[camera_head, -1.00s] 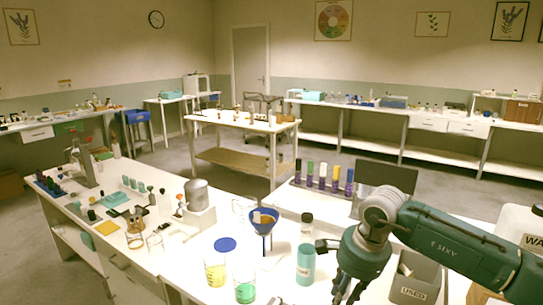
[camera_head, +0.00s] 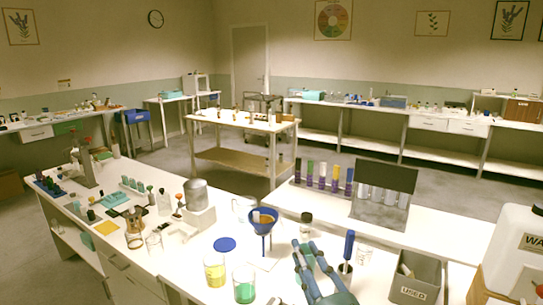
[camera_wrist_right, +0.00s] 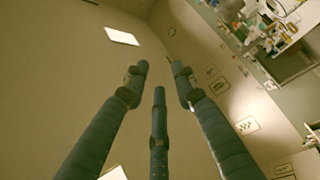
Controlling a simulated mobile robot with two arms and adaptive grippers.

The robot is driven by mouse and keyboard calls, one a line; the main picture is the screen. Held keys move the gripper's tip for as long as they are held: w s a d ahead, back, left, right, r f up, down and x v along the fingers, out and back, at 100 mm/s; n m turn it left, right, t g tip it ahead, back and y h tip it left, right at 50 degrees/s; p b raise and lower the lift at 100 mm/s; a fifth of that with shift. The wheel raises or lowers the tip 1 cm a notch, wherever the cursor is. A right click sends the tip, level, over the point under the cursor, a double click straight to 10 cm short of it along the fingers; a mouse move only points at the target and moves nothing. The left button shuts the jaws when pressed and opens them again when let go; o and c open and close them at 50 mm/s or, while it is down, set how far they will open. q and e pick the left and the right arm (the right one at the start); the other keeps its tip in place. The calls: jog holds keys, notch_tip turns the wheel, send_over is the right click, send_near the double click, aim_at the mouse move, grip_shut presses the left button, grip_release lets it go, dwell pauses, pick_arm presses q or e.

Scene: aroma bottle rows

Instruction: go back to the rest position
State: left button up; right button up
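My right gripper (camera_head: 306,250) shows at the bottom of the head view, with its blue-grey fingers pointing up the picture in front of the near bench. In the right wrist view its three fingers (camera_wrist_right: 158,78) stand apart with nothing between them, against a plain wall or ceiling. The fingers overlap the place of a teal bottle, which is mostly hidden. My left gripper is not in view.
Near the fingers stand a blue funnel (camera_head: 264,222), a beaker of green liquid (camera_head: 244,287), a black-capped bottle (camera_head: 306,220), a blue-handled item (camera_head: 348,247) and a grey USED bin (camera_head: 415,278). A white container (camera_head: 512,255) is at right.

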jog(key=s+d+f+m+g+h, duration=0.35)
jog(key=s+d+f+m, duration=0.2)
jog(key=f, duration=0.55)
jog(key=s+d+f+m+g+h, duration=0.2)
jog(key=s+d+f+m+g, duration=0.35)
jog(key=f, duration=0.45)
jog(key=s+d+f+m+g, duration=0.1)
jog(key=s+f+m+g, duration=0.3)
jog(key=s, duration=0.6)
jog(key=s+d+f+g, duration=0.2)
jog(key=s+f, duration=0.5)
jog(key=s, duration=0.2)
jog(key=s+f+g, duration=0.2)
jog(key=s+f, duration=0.1)
jog(key=f, duration=2.5)
jog(key=s+d+f+g, duration=0.1)
jog(key=s+d+f, duration=0.1)
jog(key=s+f, duration=1.2)
jog(key=s, duration=0.2)
jog(key=shift+s+d+f+n, duration=0.15)
jog(key=shift+s+d+n, duration=0.1)
jog(key=shift+s+n, duration=0.15)
